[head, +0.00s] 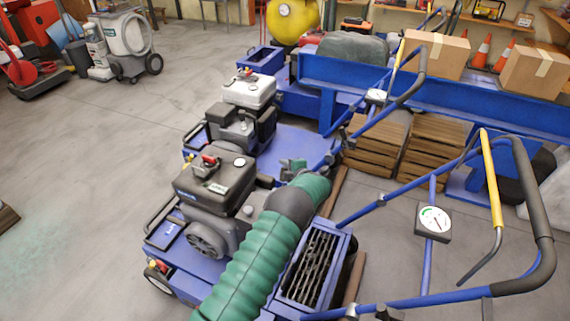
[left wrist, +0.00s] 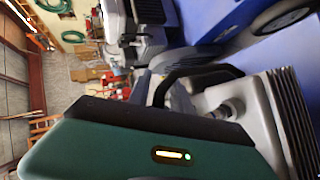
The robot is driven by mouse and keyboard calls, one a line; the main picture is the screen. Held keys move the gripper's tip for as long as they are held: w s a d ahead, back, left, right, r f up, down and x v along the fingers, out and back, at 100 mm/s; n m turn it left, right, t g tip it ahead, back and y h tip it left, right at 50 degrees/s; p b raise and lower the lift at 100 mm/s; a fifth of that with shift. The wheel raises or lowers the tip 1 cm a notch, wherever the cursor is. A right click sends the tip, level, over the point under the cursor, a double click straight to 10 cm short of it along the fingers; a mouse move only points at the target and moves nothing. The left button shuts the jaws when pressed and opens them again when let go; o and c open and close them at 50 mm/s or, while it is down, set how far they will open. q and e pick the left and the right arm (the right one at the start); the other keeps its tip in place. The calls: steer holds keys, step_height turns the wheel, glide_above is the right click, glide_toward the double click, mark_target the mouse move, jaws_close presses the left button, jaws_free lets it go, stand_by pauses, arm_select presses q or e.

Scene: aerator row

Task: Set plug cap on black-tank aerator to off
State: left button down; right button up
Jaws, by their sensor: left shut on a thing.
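The black-tank aerator (head: 215,183) is the nearest machine in the head view, with a red-topped cap on its tank. My left arm's green sleeve runs up from the bottom, and the left gripper (head: 295,168) is just right of the engine. In the left wrist view, the green gripper body covers the bottom. Beyond it are grey engine fins (left wrist: 288,120), a black curved lead (left wrist: 185,75) and a grey plug cap (left wrist: 226,107). The gripper is shut on what appears to be this cap; its contact is largely hidden. Whether the cap is seated is unclear. My right gripper is out of view.
A white-tank aerator (head: 249,92) stands close behind. A blue handlebar with black grips (head: 545,235), a yellow lever (head: 491,170) and a gauge (head: 433,221) extends right. The floor at left is mostly clear.

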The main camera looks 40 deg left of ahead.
arm_select(q)
steer(key=shift+a+r, duration=0.15)
steer(key=shift+a, duration=0.05)
steer(key=c, duration=1.4)
jaws_free()
steer(key=shift+c, duration=0.2)
steer(key=shift+o, duration=1.4)
steer(key=shift+f, duration=0.2)
